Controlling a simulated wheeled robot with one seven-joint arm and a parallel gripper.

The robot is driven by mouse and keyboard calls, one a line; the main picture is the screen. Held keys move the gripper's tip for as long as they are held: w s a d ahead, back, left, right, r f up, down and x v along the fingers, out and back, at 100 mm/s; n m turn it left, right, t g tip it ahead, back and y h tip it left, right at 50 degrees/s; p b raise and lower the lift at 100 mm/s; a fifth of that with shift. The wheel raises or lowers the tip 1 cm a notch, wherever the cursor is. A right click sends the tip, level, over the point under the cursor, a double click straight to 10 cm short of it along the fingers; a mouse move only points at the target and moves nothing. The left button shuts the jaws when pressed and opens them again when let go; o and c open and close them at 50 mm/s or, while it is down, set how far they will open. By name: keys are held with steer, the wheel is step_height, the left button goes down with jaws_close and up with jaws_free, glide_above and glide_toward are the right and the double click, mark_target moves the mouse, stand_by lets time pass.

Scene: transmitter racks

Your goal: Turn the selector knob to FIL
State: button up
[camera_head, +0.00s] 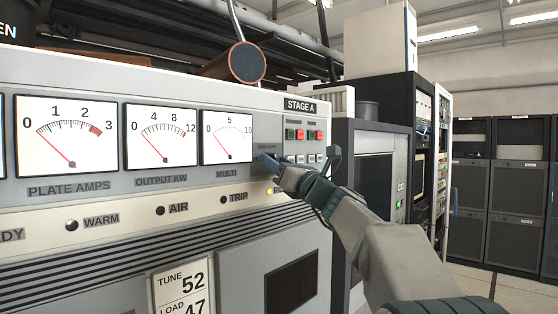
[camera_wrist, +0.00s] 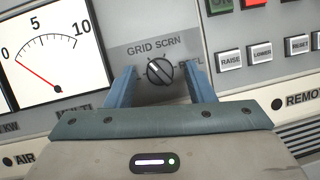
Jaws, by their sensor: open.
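The selector knob (camera_wrist: 160,71) is a small round dark knob on the grey panel, with a light mark that seems to point up and to the left. GRID and SCRN are printed above it. A label to its right is partly hidden by a finger, with letters like FL showing; any label to its left is hidden. My gripper (camera_wrist: 160,68) is open, with one blue finger on each side of the knob and a gap showing on both sides. In the head view my gripper (camera_head: 270,163) is at the panel right of the MULTI meter and hides the knob.
The MULTI meter (camera_head: 227,137) is left of the knob, its needle near 0. Lit red and green buttons (camera_head: 301,135) and white RAISE (camera_wrist: 230,59), LOWER and RESET buttons lie to the right. The TRIP lamp (camera_head: 224,199) is below the meter.

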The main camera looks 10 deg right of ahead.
steer(key=c, duration=1)
steer(key=shift+o, duration=0.2)
steer(key=shift+f+n+b, duration=0.1)
steer(key=shift+n+b, duration=0.3)
steer(key=shift+n, duration=0.1)
steer(key=shift+w+d+r+n+g+y+b, duration=0.1)
steer(key=shift+n+g+y+b, duration=0.2)
steer(key=shift+n+g+y, duration=1.65)
steer(key=shift+w+d+r+n+g+y+b, duration=0.15)
steer(key=shift+n+g+b, duration=0.2)
steer(key=shift+n, duration=3.15)
steer(key=shift+d+n+g+y+b, duration=0.1)
steer(key=shift+n+g+y+b, duration=0.2)
steer(key=shift+n+g+y, duration=1.6)
steer(key=shift+n+t+h, duration=0.8)
steer(key=shift+n+h, duration=0.1)
steer(key=shift+n, duration=0.05)
